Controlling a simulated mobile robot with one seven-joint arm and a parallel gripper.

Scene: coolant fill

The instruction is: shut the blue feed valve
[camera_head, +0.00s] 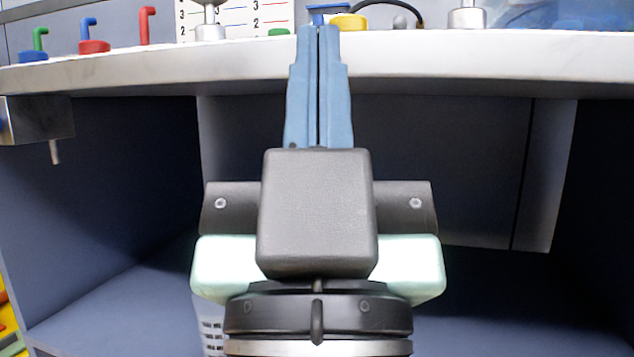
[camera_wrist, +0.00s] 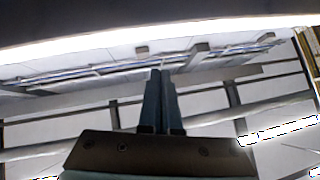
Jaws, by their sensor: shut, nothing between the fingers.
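My gripper (camera_head: 318,30) is shut and empty. Its two blue fingers point away from me, with the tips at the edge of the steel worktop in the head view. Just beyond the tips shows a blue handle-like part (camera_head: 328,10), beside a yellow base (camera_head: 349,22). At the far left, a blue base with a green handle (camera_head: 34,50) and a red base with a blue handle (camera_head: 93,42) stand on the worktop. I cannot tell which blue part is the feed valve. In the wrist view the shut fingers (camera_wrist: 160,73) show with no valve in sight.
The pale worktop edge (camera_head: 480,62) runs across above dark open bays. A red handle (camera_head: 147,24), two metal fittings (camera_head: 210,27) (camera_head: 467,17) and a black hose (camera_head: 395,6) stand on top. A metal box (camera_head: 36,121) hangs at the left. The wrist view shows mostly ceiling beams.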

